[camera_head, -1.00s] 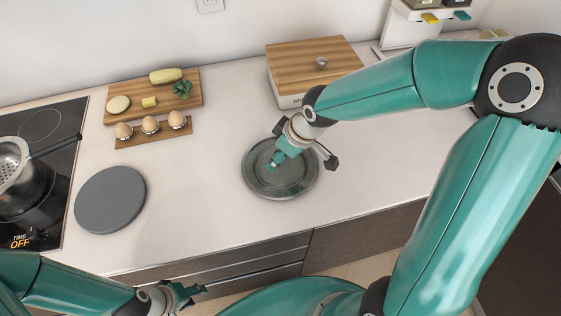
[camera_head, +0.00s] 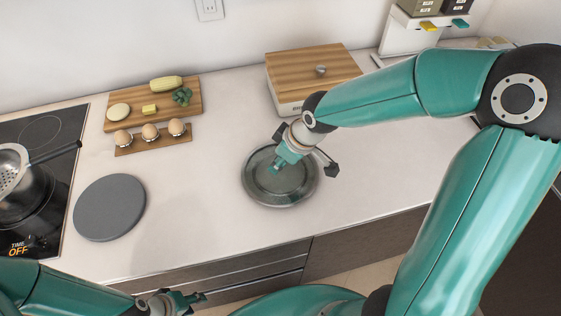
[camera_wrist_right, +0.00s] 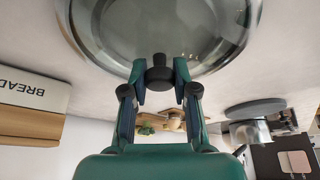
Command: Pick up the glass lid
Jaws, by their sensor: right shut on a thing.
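The round glass lid (camera_head: 268,190) is on or just above the counter, right of the middle in the head view. In the right wrist view the lid (camera_wrist_right: 215,30) fills the top, with its dark knob between my fingertips. My right gripper (camera_head: 277,168) is over the lid's middle and shut on the knob; it also shows in the right wrist view (camera_wrist_right: 159,75). My left gripper (camera_head: 190,299) is low at the left, in front of the counter and away from the lid; its fingers are too small to read.
A grey round mat (camera_head: 110,208) lies left of the lid. The stove with a pot (camera_head: 30,195) is at the far left. A cutting board (camera_head: 190,105), an egg holder (camera_head: 155,142) and a wood-topped bread box (camera_head: 310,68) stand behind. Counter between mat and lid is clear.

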